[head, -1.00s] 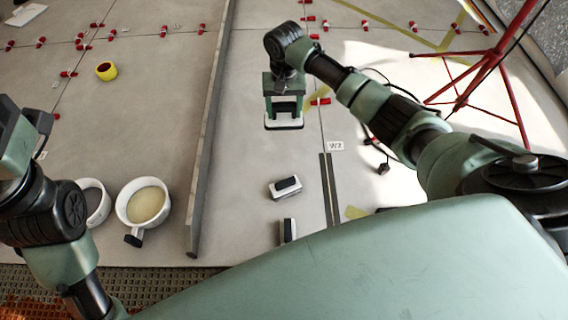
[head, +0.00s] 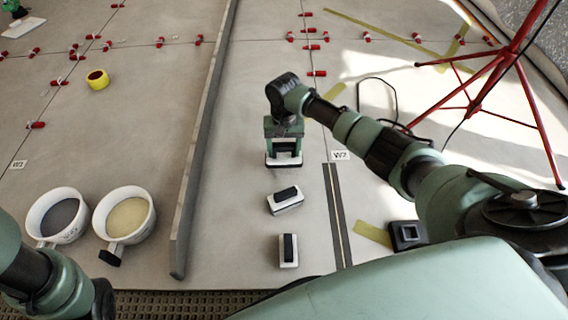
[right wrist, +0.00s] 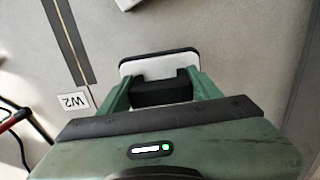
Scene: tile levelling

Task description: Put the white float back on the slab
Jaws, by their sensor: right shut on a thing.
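My right gripper (head: 284,152) is shut on the black handle of a white float (head: 284,164). In the right wrist view the float's white plate (right wrist: 160,60) shows beyond the fingers, with the dark handle between them. Its plate looks level, close over the grey slab (head: 235,225); I cannot tell whether it touches. Two more white floats with black grips lie nearer to me, one turned askew (head: 286,202) and one end-on (head: 289,250). My left arm shows at the lower left, but its gripper is out of the picture.
A long grey straightedge (head: 200,150) runs left of the floats. Two white buckets (head: 125,215) stand beyond it. Dark strips (head: 337,215) and a W2 tag (head: 341,155) lie on the right. A red tripod (head: 500,60) stands farther right. A yellow roll (head: 97,79) lies back left.

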